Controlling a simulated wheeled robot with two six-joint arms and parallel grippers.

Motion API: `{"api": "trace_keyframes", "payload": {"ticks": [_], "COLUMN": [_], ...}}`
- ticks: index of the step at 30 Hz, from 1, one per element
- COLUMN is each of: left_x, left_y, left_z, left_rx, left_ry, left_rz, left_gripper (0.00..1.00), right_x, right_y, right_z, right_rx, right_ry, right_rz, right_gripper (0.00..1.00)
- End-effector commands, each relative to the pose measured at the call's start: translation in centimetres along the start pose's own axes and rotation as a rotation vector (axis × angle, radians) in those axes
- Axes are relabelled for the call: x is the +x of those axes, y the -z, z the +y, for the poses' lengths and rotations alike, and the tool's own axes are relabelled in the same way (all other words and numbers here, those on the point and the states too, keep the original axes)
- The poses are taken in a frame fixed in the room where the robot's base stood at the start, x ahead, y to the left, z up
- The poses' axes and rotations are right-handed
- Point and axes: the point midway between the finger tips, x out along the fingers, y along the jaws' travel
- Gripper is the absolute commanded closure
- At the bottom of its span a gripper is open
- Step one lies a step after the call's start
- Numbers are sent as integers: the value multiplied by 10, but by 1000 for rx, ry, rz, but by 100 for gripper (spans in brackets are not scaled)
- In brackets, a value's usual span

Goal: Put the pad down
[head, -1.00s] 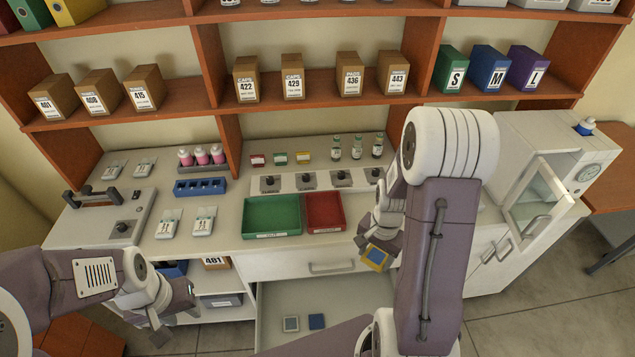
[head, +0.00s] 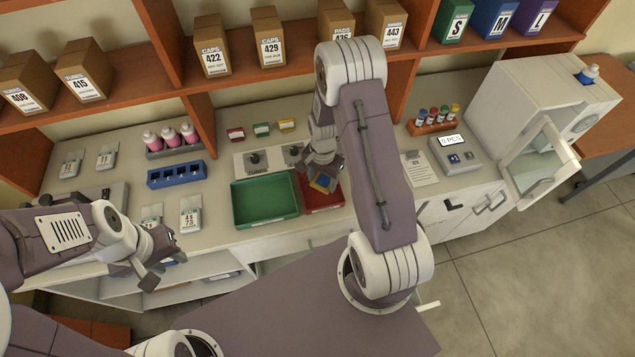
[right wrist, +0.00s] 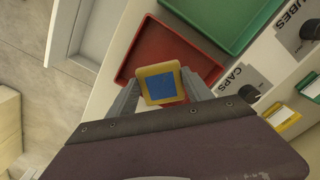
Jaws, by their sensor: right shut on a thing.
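The pad (head: 323,184) is a small square with a yellow border and a blue middle. My right gripper (head: 326,175) is shut on it and holds it over the red tray (head: 336,205), near its left part. The right wrist view shows the pad (right wrist: 162,84) between the fingertips, with the red tray (right wrist: 142,47) behind it. I cannot tell whether the pad touches the tray floor. My left gripper (head: 163,259) is open and empty in front of the counter at the left. My right arm hides part of the red tray in the head view.
A green tray (head: 265,201) adjoins the red tray on its left. A balance (head: 455,152) and an open-doored incubator (head: 530,100) are at the right. Shelves with boxes run behind.

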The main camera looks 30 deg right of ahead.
Motion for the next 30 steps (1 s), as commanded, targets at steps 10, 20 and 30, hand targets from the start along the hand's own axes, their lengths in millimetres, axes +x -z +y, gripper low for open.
{"api": "trace_keyframes", "payload": {"ticks": [10,20,30], "left_x": [-9,-14,-11], "left_y": [1,1,1], "left_z": [0,0,0], "left_rx": [0,0,0], "left_ry": [0,0,0], "left_rz": [0,0,0], "left_gripper": [64,64,64], "right_x": [22,51,54], "right_y": [2,2,2], "right_z": [-17,-17,-17], "right_rx": [2,1,1], "right_ry": [-3,0,0], "right_rz": [-3,0,0], "right_gripper": [79,79,19]}}
